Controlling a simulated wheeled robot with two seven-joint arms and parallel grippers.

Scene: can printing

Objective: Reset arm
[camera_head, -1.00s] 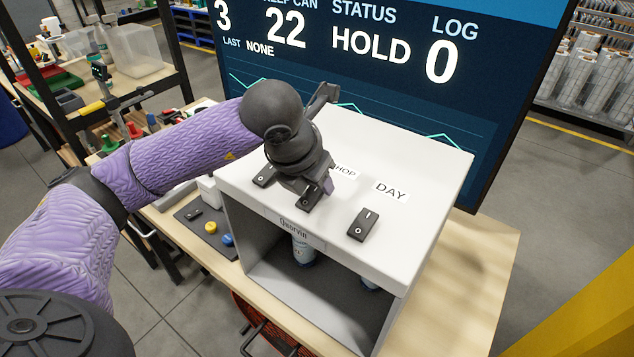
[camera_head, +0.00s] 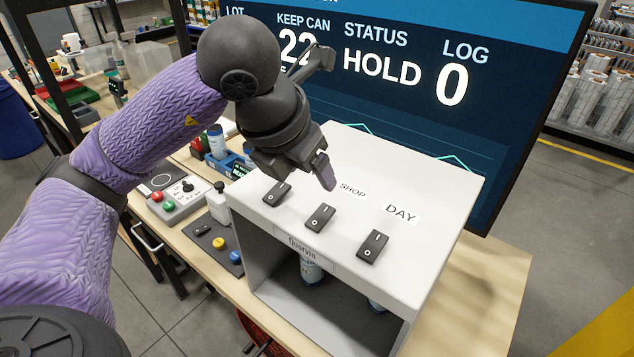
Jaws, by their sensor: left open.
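My left arm comes in from the left in purple sleeving. Its dark gripper (camera_head: 325,172) is above the white machine housing (camera_head: 410,180), over its back left part near the SHOP label (camera_head: 352,189). It is open and holds nothing that I can see; its fingers are seen nearly edge-on. Three black rocker switches sit in a row along the housing's front top: left (camera_head: 276,193), middle (camera_head: 320,218) and right (camera_head: 371,247). A DAY label (camera_head: 400,213) is behind the right switch. My right gripper is out of view.
A large screen (camera_head: 400,80) reading HOLD stands close behind the housing. Cans (camera_head: 311,268) stand inside the housing's open front. A control box with red and green buttons (camera_head: 175,201) and a dark pad with knobs (camera_head: 215,245) are on the bench at left.

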